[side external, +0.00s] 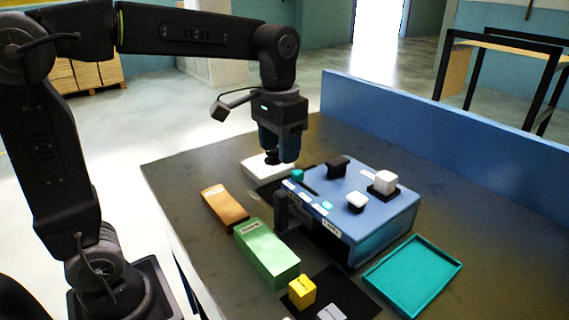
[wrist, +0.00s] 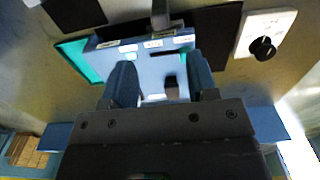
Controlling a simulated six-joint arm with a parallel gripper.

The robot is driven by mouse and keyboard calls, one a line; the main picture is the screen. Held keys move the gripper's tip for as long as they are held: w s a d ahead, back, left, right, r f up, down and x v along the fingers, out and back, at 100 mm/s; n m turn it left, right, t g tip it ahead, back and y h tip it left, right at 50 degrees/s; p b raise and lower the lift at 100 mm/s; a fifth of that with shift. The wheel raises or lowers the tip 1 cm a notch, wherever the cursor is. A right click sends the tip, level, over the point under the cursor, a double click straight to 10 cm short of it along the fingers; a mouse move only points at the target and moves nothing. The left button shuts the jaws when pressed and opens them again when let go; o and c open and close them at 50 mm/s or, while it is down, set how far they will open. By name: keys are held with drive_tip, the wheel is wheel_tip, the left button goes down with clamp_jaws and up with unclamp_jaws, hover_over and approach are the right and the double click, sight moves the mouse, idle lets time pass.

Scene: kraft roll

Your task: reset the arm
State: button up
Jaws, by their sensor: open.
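My gripper (side external: 279,158) hangs from the arm with its fingers down, above the table at the back left of the blue control box (side external: 345,205). In the wrist view its two fingers (wrist: 161,85) stand apart with nothing held between them. The blue box, with labels and a slot, shows beyond and between the fingers in that view (wrist: 145,55). A white unit with a black knob (wrist: 265,48) lies to the right of the fingers there. In the side view the white unit (side external: 256,168) is partly hidden by my gripper.
A blue wall (side external: 440,135) borders the table's back.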

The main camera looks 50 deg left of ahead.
drive_tip(key=s+f+t, duration=0.4)
drive_tip(key=s+t, duration=0.1)
drive_tip(key=s, duration=0.8)
drive_tip(key=shift+s+f, duration=0.2)
drive_tip(key=shift+s, duration=0.15)
